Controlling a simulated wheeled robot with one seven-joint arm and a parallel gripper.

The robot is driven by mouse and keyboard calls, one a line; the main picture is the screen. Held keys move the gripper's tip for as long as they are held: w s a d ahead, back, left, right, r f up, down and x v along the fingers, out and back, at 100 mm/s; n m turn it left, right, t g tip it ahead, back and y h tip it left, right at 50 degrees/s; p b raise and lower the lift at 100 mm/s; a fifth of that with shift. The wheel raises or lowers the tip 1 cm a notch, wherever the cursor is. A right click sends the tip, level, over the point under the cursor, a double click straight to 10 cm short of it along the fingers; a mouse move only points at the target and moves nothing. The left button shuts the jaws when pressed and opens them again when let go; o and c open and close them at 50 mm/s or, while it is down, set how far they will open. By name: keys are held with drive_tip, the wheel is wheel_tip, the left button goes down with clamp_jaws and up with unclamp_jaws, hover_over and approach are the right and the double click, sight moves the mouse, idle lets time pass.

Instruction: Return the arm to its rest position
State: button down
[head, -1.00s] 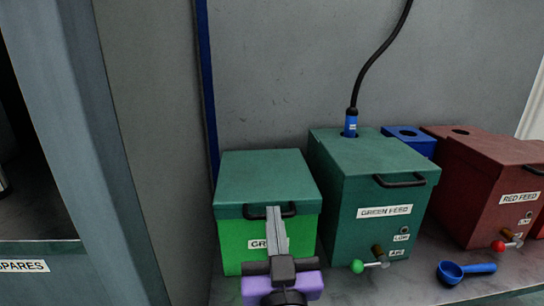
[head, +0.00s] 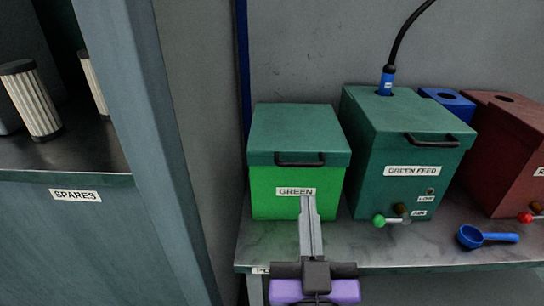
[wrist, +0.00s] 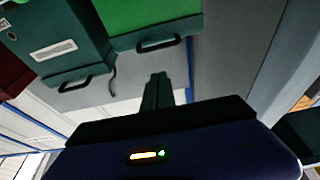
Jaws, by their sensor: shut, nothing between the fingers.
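My gripper (head: 309,212) is in the lower middle of the head view, in front of the bright green box labelled GREEN (head: 298,172). Its fingers are together with nothing between them, and they overlap the lower edge of the label in the picture. The green box (wrist: 140,18) shows there at the top, upside down. I cannot tell the exact gap between fingertips and box.
The GREEN FEED box (head: 400,150) with a blue hose plug (head: 387,82) stands right of it. A blue scoop (head: 485,237) lies on the bench (head: 400,250). A red box (head: 505,160) is further right. The SPARES shelf (head: 75,165) holds pleated filters (head: 35,105) at left.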

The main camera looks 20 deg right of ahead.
drive_tip(key=s+a+f+n+g+y, duration=0.1)
drive_tip(key=s+a+f+n+y, duration=0.4)
drive_tip(key=s+f+n+y, duration=0.35)
drive_tip(key=s+d+f+m+g+h, duration=0.1)
drive_tip(key=s+d+f+m, duration=0.1)
drive_tip(key=s+d+f, duration=0.3)
drive_tip(key=s+d+f+m+g, duration=0.1)
drive_tip(key=s+d+f+g, duration=0.1)
drive_tip(key=s, duration=0.6)
drive_tip(key=s+d+f+m+g+h, duration=0.1)
drive_tip(key=s+d+f+m, duration=0.1)
drive_tip(key=s+d+f, duration=0.3)
wheel_tip(320, 180, up, 34)
drive_tip(key=s+a+p, duration=0.1)
drive_tip(key=a+p, duration=0.1)
drive_tip(key=p, duration=3.1)
drive_tip(key=shift+s+g, duration=0.2)
drive_tip(key=shift+g, duration=0.1)
drive_tip(key=shift+a, duration=0.1)
